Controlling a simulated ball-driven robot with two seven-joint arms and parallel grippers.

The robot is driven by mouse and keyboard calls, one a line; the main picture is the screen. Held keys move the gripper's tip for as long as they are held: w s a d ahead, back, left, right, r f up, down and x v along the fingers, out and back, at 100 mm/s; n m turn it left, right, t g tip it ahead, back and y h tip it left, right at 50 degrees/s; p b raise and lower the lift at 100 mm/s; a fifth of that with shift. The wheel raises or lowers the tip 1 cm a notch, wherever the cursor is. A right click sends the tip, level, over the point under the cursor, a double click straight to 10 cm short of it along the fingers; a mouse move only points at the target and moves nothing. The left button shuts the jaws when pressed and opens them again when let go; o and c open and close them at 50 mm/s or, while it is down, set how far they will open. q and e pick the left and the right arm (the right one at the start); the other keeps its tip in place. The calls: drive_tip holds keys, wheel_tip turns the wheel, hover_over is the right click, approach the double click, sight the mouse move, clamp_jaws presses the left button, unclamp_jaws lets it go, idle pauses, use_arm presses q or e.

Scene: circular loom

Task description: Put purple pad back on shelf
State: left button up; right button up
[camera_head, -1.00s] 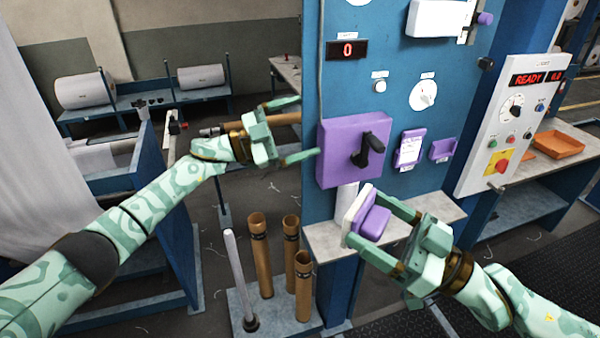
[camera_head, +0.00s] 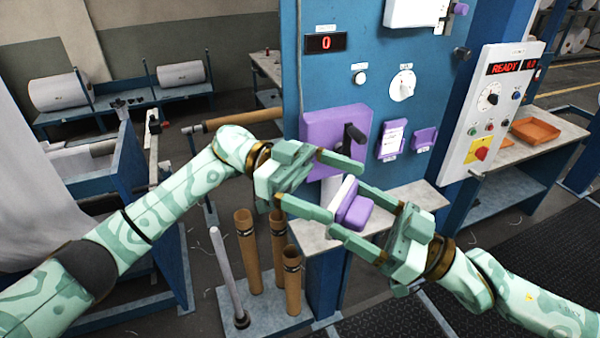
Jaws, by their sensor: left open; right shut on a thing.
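The purple pad (camera_head: 357,211) has a white face (camera_head: 341,197) turned to the left. My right gripper (camera_head: 347,212) is shut on it and holds it tilted in front of the blue panel. My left gripper (camera_head: 343,190) is open, with one finger above and one below the pad's white side; I cannot tell whether it touches. The grey shelf (camera_head: 425,195) at the panel's foot lies behind and right of the pad, partly hidden by my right gripper.
A purple box with a black handle (camera_head: 320,130) sticks out of the blue panel (camera_head: 310,75) just above my grippers. Upright brown tubes (camera_head: 245,250) stand below left. A white control box (camera_head: 490,115) and an orange tray (camera_head: 548,131) are at right.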

sight(352, 193)
use_arm(q)
drive_tip(key=shift+x, duration=1.7)
drive_tip(key=shift+c, duration=0.3)
